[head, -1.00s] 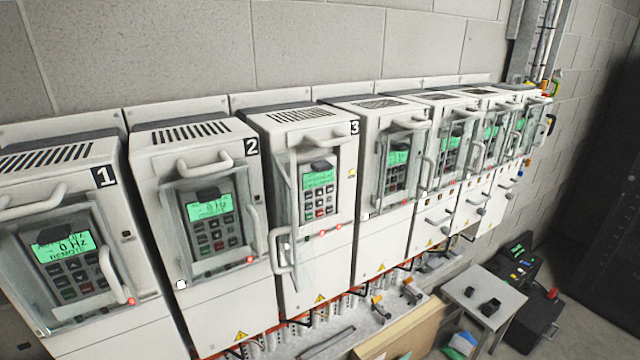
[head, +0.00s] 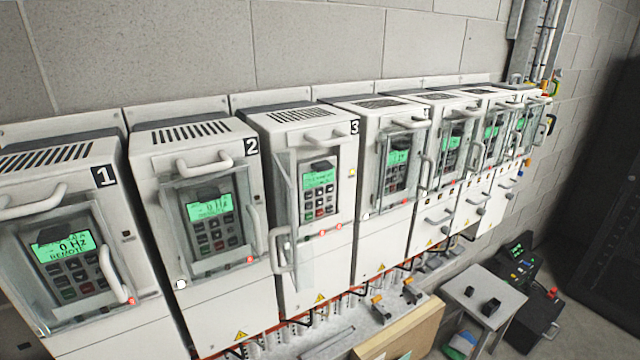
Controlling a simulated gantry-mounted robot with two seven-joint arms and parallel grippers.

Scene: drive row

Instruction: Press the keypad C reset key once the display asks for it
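A row of white drive cabinets runs along the wall, each with a green-lit display and a keypad. Cabinet 1 (head: 100,330), cabinet 2 (head: 235,310) and cabinet 3 (head: 310,270) carry black number tags. The display on cabinet 1 (head: 64,248) reads "0 Hz" and "REMOTE". The display on cabinet 2 (head: 210,207) shows 0 Hz. The display on cabinet 3 (head: 319,179) holds text too small to read. Cabinet 3's clear door (head: 296,245) stands open; its keypad (head: 320,205) is uncovered. No letter C label is readable. Neither gripper shows.
Handles stick out from the cabinet fronts and clear covers. A small grey table (head: 485,292) with dark items stands at the lower right, near a cardboard box (head: 405,330). A dark cabinet (head: 610,230) stands at the far right.

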